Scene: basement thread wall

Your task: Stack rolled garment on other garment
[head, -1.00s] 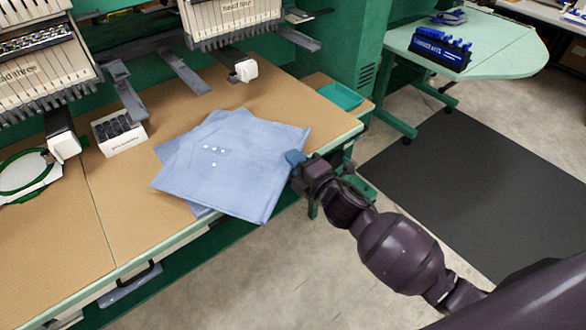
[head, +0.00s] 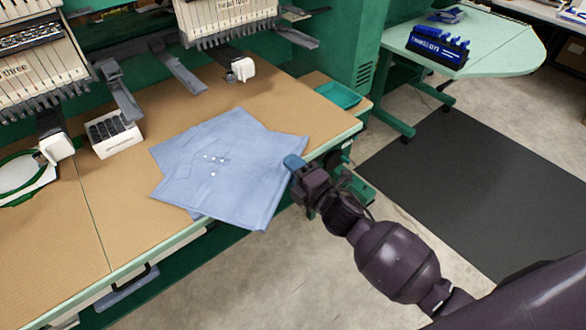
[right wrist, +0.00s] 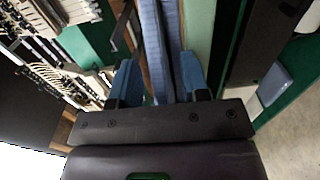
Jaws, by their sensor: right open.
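Two flat, folded light blue garments (head: 225,175) lie overlapped at an angle on the tan worktop, and I see no clear roll. Small white dots show on top. The front corner hangs past the worktop's front edge. My right gripper (head: 294,163) is at the pile's right edge, just off the worktop. In the right wrist view its two blue fingers (right wrist: 158,78) stand apart, with blue cloth edges (right wrist: 172,40) showing between or just beyond them. I cannot tell whether the fingers touch the cloth. My left gripper is not in view.
A white box of dark spools (head: 115,134) stands left of the garments. Embroidery machine heads (head: 225,20) hang over the back of the worktop (head: 130,215). A teal tray (head: 338,95) is at the far right corner.

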